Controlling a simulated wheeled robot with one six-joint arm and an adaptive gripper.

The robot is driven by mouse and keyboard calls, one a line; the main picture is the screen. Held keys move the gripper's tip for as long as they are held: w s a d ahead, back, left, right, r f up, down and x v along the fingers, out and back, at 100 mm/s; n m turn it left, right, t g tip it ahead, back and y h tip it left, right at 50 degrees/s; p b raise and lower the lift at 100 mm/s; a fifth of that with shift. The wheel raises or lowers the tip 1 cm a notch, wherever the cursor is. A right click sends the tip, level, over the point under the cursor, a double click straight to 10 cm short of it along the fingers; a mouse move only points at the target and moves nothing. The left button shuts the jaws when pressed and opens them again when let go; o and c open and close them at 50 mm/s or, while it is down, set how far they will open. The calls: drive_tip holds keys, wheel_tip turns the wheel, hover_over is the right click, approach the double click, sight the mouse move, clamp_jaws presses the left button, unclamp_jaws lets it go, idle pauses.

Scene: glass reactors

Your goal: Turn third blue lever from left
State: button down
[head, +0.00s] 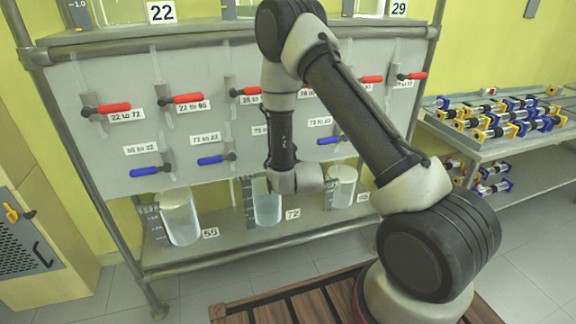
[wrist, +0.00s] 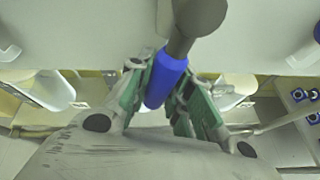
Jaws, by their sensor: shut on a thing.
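In the head view the blue levers run along the lower part of the grey panel (head: 205,120). The first blue lever (head: 150,171) and second blue lever (head: 212,160) lie roughly level at the left. Another blue lever (head: 329,141) shows right of my wrist. The place between, where the third lever would be, is hidden by my arm, as is my gripper. In the wrist view my gripper (wrist: 160,95) is shut on a blue lever (wrist: 164,78), its green-lined fingers on either side. The lever's grey pivot (wrist: 198,15) is above it.
Red levers (head: 188,98) line the panel above. Glass vessels (head: 180,217) stand on the shelf below, one behind my wrist. A side table (head: 490,145) with blue and yellow parts is at the right. A cabinet (head: 30,245) is at the left.

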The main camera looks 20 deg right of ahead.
drive_tip(key=c, duration=1.3)
unclamp_jaws()
drive_tip(key=shift+s, duration=0.1)
drive_tip(key=v, duration=1.1)
drive_tip(key=shift+s+r, duration=0.2)
drive_tip(key=shift+s, duration=0.2)
